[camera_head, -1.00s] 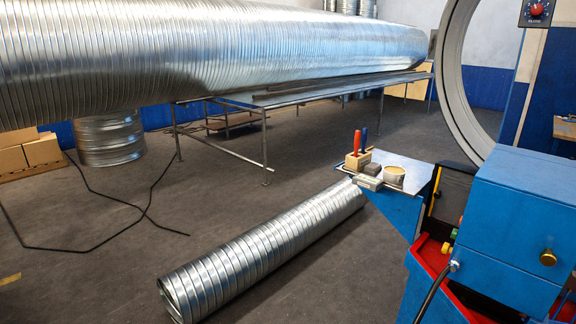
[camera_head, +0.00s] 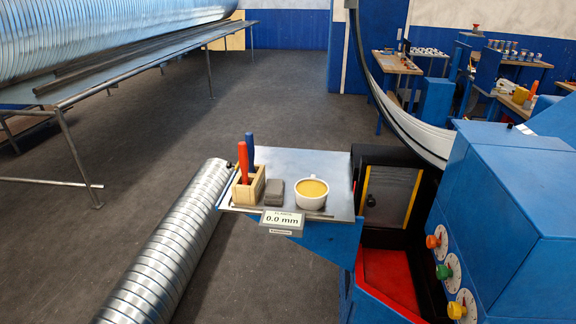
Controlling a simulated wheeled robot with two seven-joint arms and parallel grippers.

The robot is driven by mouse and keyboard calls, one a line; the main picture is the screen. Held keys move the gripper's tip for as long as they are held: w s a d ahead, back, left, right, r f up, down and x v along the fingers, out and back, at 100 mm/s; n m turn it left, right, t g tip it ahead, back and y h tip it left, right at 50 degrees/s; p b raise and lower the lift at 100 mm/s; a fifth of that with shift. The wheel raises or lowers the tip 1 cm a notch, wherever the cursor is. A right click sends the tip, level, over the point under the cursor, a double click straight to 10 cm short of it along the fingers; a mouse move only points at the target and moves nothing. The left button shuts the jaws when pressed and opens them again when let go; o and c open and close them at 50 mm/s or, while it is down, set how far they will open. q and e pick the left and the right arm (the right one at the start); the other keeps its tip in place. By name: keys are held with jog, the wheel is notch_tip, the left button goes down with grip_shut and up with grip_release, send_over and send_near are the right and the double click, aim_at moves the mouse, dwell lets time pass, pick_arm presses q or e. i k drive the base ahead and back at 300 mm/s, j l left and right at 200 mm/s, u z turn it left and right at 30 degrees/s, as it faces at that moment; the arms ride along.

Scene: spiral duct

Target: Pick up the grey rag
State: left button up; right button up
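A small grey block-like item (camera_head: 275,192), which looks like the folded grey rag, lies on the metal-topped shelf (camera_head: 325,165) of the blue machine. It sits between a wooden holder (camera_head: 249,189) with a red-handled and a blue-handled tool and a white cup (camera_head: 311,193) of yellowish contents. A display (camera_head: 282,222) reading 0.0 mm is on the shelf's front edge. Neither of my grippers shows in the head view.
The blue machine body (camera_head: 500,200) with coloured knobs stands at the right. A spiral duct (camera_head: 175,245) lies on the floor left of the shelf. A metal rack (camera_head: 150,52) stands at the upper left. Open floor (camera_head: 270,100) lies behind the shelf. Workbenches (camera_head: 400,63) stand at the back right.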

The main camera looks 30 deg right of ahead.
aim_at(275, 193)
jog(key=i+j+z, duration=0.1)
jog(key=i+z, duration=0.35)
jog(key=i+j+z, duration=0.2)
jog(key=z, duration=0.3)
jog(key=i+j+z, duration=0.3)
jog(key=z, duration=0.15)
jog(key=i+j+z, duration=0.2)
jog(key=j+z, duration=0.3)
